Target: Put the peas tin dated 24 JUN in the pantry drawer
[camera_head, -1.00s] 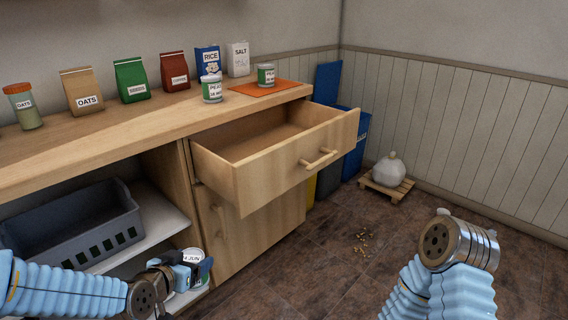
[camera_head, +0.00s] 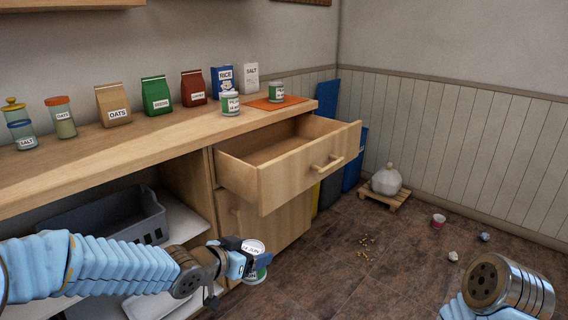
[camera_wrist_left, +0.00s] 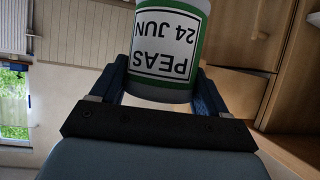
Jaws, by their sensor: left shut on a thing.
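The peas tin dated 24 JUN (camera_head: 254,247) is white and green. In the left wrist view its label (camera_wrist_left: 167,45) reads PEAS 24 JUN, upside down. My left gripper (camera_head: 246,262) is shut on this tin and holds it in front of the cabinet, lower than the drawer. The wooden pantry drawer (camera_head: 311,179) is pulled open at the right end of the counter, and the part of its inside that shows is empty. My right arm's wrist shows at lower right, but its gripper fingers are not visible.
Two other peas tins stand on the counter, one on bare wood (camera_head: 231,103) and one on an orange mat (camera_head: 276,92). Bags and jars line the wall. A grey crate (camera_head: 150,229) sits on the shelf at left.

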